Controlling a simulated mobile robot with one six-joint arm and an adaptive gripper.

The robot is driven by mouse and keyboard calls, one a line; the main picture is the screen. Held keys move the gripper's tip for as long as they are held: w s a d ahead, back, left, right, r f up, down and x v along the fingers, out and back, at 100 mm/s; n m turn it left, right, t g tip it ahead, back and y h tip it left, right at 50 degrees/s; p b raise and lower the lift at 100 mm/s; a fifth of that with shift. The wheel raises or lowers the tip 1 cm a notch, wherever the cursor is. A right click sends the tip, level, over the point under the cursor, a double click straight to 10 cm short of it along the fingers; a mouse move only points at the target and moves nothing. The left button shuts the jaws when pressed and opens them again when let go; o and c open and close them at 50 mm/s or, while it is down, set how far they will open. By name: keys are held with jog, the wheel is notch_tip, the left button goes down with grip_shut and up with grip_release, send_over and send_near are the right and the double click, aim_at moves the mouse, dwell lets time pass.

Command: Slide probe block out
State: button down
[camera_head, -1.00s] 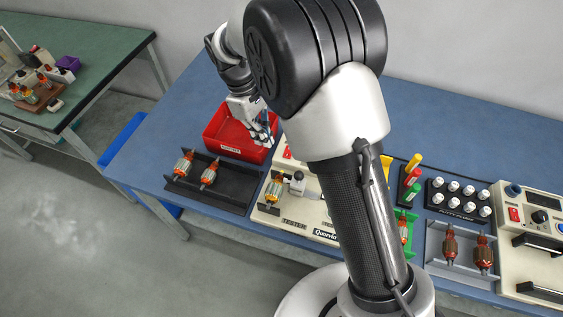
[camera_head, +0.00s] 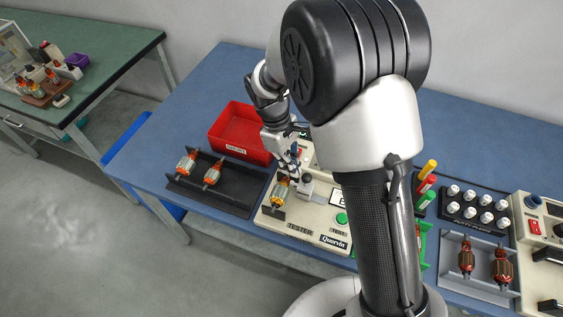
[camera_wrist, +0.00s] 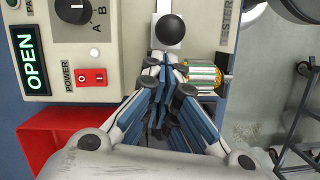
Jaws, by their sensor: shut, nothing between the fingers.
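The probe block (camera_head: 307,182) is a small pale block with a round black knob on the cream tester (camera_head: 337,237). In the wrist view the block's knob (camera_wrist: 170,29) is just ahead of my fingertips. An armature (camera_head: 279,193) with a yellow-orange winding sits on the tester beside the block, and it also shows in the wrist view (camera_wrist: 204,75). My gripper (camera_wrist: 166,64) is shut and empty, low over the tester and close to the block. I cannot tell whether the fingertips touch it. My gripper is partly visible in the head view (camera_head: 291,165).
A red bin (camera_head: 240,131) stands behind a black tray (camera_head: 231,190) with two armatures, left of the tester. The tester has a lit OPEN display (camera_wrist: 30,62), a power switch (camera_wrist: 90,77) and a dial (camera_wrist: 75,8). My arm hides the tester's right part.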

jog(key=shift+s+d, duration=0.1)
jog(key=shift+d, duration=0.1)
jog(key=d, duration=0.2)
jog(key=s+d, duration=0.1)
jog(key=shift+s+d+p, duration=0.15)
jog(key=shift+d+p, duration=0.25)
jog(key=shift+a, duration=0.1)
jog(key=shift+a, duration=0.15)
jog(key=w+a, duration=0.1)
jog(key=a, duration=0.1)
jog(key=w+a+p, duration=0.1)
jog(key=shift+w+a+r, duration=0.3)
jog(key=shift+a, duration=0.05)
jog(key=s+p+v, duration=0.1)
jog(key=p+v, duration=0.1)
jog(key=v, duration=0.6)
jog(key=shift+w+r+p, duration=0.25)
jog(key=shift+w+p, duration=0.15)
jog(key=shift+d, duration=0.1)
